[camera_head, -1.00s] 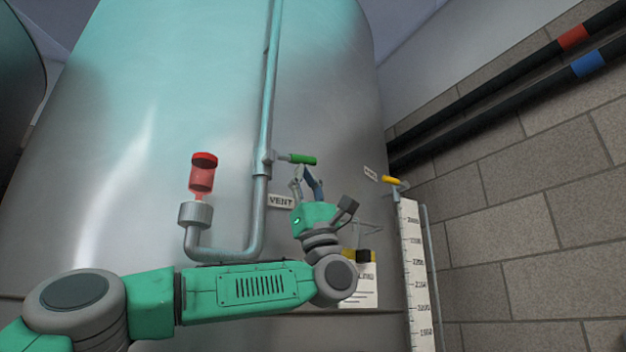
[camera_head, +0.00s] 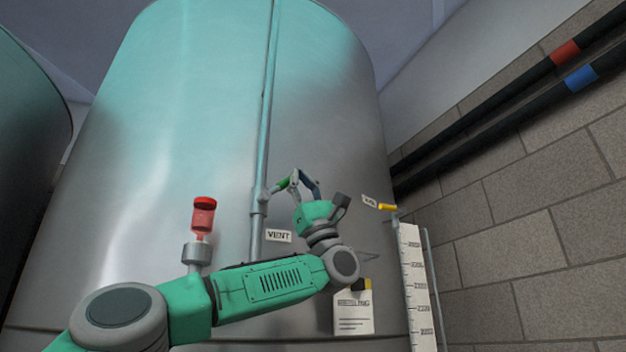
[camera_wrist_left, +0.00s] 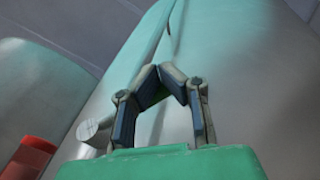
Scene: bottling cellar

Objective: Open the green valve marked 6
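The green valve handle (camera_head: 283,184) sits on a short stub off the vertical pipe on the tank. Its right end slants upward and is mostly covered by my left gripper (camera_head: 298,177), whose fingers close around it from below. No number 6 is readable; the nearest label, below the valve, reads VENT (camera_head: 279,236). My right gripper is in neither view.
A red-topped sight glass (camera_head: 203,215) stands left of the pipe (camera_head: 267,110). A yellow handle (camera_head: 387,207) and white level scale (camera_head: 415,280) are on the right. A paper notice (camera_head: 353,313) hangs below my wrist. Dark pipes (camera_head: 500,115) run along the block wall.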

